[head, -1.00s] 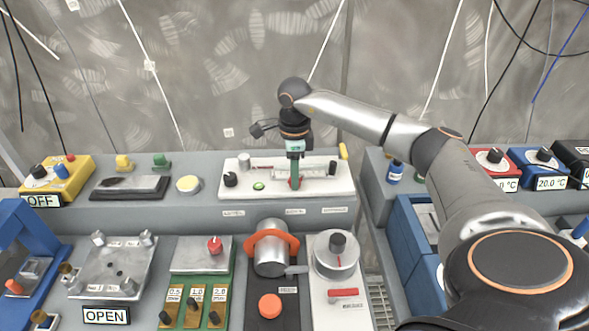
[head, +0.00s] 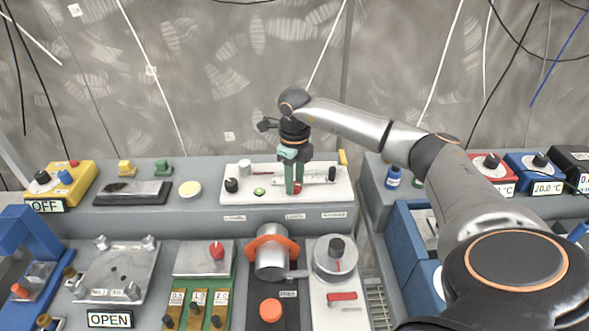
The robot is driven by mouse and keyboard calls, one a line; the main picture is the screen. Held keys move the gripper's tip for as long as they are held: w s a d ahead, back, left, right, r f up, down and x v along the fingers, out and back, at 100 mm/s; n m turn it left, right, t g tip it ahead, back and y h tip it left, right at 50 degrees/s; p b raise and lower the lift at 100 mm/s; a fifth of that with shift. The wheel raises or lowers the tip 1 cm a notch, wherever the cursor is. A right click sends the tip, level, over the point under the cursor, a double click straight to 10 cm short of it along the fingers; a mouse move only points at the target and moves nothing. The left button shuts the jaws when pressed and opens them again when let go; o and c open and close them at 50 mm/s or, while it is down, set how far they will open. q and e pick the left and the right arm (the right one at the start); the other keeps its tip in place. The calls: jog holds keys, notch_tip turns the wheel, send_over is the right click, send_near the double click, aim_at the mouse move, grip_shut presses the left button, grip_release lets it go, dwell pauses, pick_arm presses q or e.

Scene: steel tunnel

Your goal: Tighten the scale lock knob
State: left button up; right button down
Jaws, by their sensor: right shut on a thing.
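A white device (head: 322,191) stands on the grey rear ledge, with a horizontal scale bar and small controls. A red knob (head: 297,187) sits on it, mostly hidden by my right gripper (head: 294,186). The gripper points down from above with green fingers, and its tips are closed around the red knob. Which control is the scale lock knob cannot be read for certain. A black knob (head: 231,185) is at the device's left end, and another black knob (head: 332,174) is right of the gripper. My left gripper is out of view.
Left of the device are a yellow round pad (head: 189,188) and a yellow OFF box (head: 62,186). In front are an orange-collared metal cylinder (head: 271,257) and a round dial (head: 335,259). My right arm spans the right side above blue bins (head: 409,251).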

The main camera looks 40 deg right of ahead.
aim_at(295, 184)
dwell(0.5)
jog(key=c, duration=0.5)
grip_release()
jog(key=shift+c, duration=0.2)
notch_tip(295, 184, up, 13)
jog(key=b, duration=0.1)
jog(key=shift+f, duration=0.2)
